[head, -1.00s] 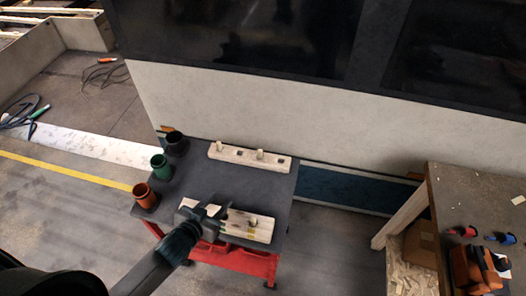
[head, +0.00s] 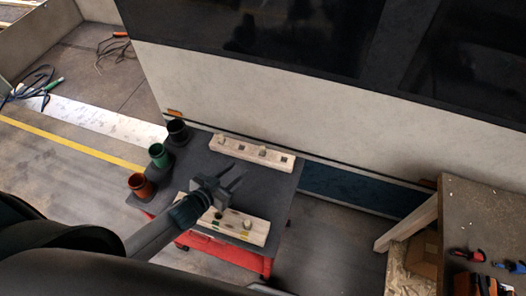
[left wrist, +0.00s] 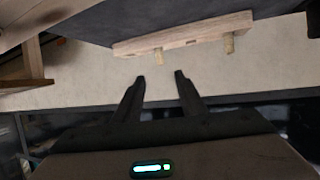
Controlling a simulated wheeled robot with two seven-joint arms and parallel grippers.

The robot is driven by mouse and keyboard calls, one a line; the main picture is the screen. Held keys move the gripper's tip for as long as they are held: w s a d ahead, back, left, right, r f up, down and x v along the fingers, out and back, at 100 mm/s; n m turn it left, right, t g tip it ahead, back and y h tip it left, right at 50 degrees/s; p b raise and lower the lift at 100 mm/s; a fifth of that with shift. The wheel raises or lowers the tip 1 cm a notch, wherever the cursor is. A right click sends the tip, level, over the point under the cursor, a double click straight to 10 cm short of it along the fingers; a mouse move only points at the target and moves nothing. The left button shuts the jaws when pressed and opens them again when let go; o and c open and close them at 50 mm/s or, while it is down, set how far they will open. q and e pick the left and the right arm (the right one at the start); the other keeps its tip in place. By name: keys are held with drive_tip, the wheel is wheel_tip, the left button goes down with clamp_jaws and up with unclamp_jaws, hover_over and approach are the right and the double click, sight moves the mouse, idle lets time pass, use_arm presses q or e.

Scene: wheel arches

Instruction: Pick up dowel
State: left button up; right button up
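The far wooden block (head: 272,157) lies along the back of the dark table, with one dowel (head: 221,137) standing near its left end and another dowel (head: 262,149) right of its middle. The near wooden block (head: 255,234) lies at the front, with coloured marks and a short dowel (head: 247,224). My left gripper (head: 240,179) is open and empty above the table between the blocks, fingers towards the far block. In the left wrist view, the fingers (left wrist: 159,76) are apart, with one dowel (left wrist: 158,57) just beyond the gap and another (left wrist: 228,43) to the right. My right gripper is out of view.
Black (head: 177,131), green (head: 158,154) and orange (head: 140,186) cups stand along the table's left side. A pale wall (head: 330,120) rises close behind the table. A workbench (head: 470,215) with tools stands at the right.

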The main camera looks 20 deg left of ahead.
use_arm(q)
drive_tip(key=w, duration=0.1)
drive_tip(key=b, duration=0.5)
approach(261, 151)
drive_tip(key=x, duration=0.4)
drive_tip(key=shift+f, duration=0.15)
drive_tip(key=shift+w+d, duration=0.15)
drive_tip(key=shift+w, duration=0.45)
drive_tip(key=shift+f, duration=0.1)
drive_tip(key=b+x, duration=0.3)
drive_tip(key=x, duration=0.1)
drive_tip(key=shift+w+d+f, duration=0.1)
drive_tip(key=shift+w+f, duration=0.15)
drive_tip(key=shift+w, duration=0.05)
drive_tip(key=shift+w+d+f+b, duration=0.1)
drive_tip(key=shift+w+d+b, duration=0.05)
drive_tip(key=shift+w+b, duration=0.25)
drive_tip(key=shift+w, duration=0.1)
